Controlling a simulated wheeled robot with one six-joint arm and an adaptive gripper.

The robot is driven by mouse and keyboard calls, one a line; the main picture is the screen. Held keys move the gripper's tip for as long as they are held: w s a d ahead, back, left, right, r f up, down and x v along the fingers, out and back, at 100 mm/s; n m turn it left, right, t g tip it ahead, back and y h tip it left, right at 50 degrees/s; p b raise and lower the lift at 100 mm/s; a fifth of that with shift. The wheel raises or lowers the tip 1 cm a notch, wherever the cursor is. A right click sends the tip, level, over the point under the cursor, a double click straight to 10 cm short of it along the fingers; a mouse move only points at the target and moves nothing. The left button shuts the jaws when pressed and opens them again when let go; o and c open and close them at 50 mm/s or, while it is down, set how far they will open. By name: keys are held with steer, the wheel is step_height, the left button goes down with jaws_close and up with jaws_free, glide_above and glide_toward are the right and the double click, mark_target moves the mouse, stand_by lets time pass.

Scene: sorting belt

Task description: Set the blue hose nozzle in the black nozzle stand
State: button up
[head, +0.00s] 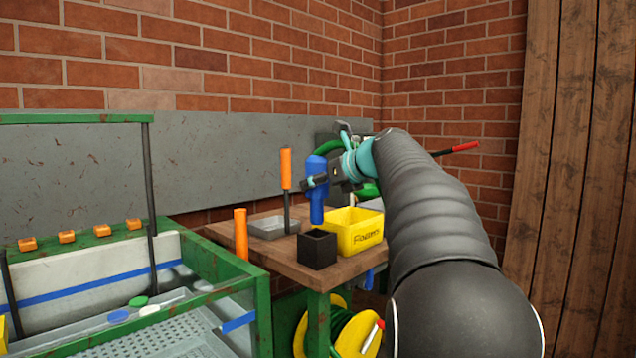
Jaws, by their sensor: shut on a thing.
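The blue hose nozzle (317,205) hangs upright in the head view, with its narrow end pointing down. My gripper (318,181) is shut on it at its upper part. The black nozzle stand (317,250) is an open-topped square box on the wooden table, near the front edge. The nozzle's lower end shows just above the stand's opening in the picture. A small gap appears between them. I cannot tell from this one view whether the nozzle is straight over the stand or somewhat behind or in front of it.
A yellow labelled bin (354,232) stands right beside the stand. A grey tray (273,227) and an upright orange-handled tool (286,170) are behind left. The green-framed sorting belt (215,262) is at the left. A yellow hose reel (357,332) sits below the wooden table (290,264).

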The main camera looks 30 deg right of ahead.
mark_target(322, 219)
steer(key=shift+f, duration=0.25)
steer(key=shift+f+b, duration=0.85)
steer(key=shift+f, duration=0.7)
steer(key=shift+f, duration=0.15)
steer(key=shift+f+b, duration=0.8)
steer(key=shift+f, duration=0.4)
steer(key=shift+f+b, duration=0.3)
steer(key=shift+f, duration=0.45)
steer(key=shift+f+b, duration=0.35)
steer(key=shift+f, duration=0.3)
stand_by(0.4)
steer(key=o, duration=1.1)
steer(key=shift+c, duration=0.2)
